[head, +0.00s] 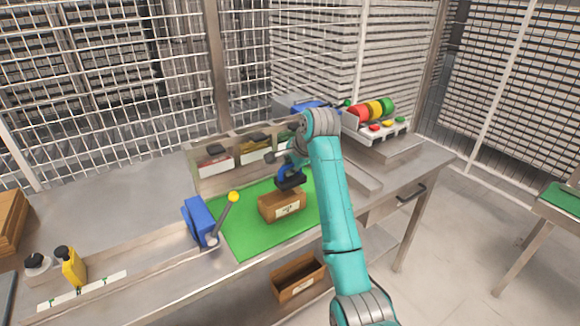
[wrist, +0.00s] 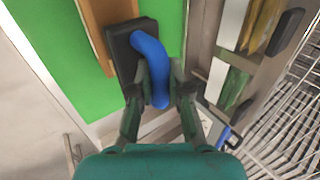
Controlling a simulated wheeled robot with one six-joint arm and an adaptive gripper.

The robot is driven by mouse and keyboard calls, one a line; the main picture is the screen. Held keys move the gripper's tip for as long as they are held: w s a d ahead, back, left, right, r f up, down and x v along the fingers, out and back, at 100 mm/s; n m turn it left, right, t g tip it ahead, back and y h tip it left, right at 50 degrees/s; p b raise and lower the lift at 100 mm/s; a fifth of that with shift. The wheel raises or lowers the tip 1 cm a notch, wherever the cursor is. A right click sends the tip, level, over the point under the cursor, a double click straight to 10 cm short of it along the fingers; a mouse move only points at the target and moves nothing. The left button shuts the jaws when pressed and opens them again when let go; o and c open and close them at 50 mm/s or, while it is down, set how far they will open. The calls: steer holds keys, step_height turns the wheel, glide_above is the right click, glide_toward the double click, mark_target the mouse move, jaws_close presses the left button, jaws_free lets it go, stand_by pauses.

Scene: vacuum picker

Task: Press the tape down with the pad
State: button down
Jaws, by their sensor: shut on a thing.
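A small cardboard box (head: 282,206) with a white label stands on the green mat (head: 245,237) in the head view. My gripper (head: 283,160) is above the back of the box. It is shut on the blue handle of a pad with a black base (head: 291,182). In the wrist view my gripper (wrist: 160,85) grips the blue handle, and the black pad (wrist: 124,50) lies over the edge of the box (wrist: 98,30). I cannot tell whether the pad touches the box top. Any tape on the top is not clearly visible.
A blue block with a yellow-knobbed lever (head: 198,222) stands left of the mat. Several bins (head: 214,164) line the back. A rack of coloured rolls (head: 371,109) is at the back right. A yellow bottle (head: 72,266) stands front left. Another box (head: 298,280) is below the bench.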

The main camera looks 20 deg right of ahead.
steer(key=shift+f, duration=1.5)
stand_by(0.7)
steer(key=shift+r, duration=0.15)
steer(key=shift+r, duration=2.15)
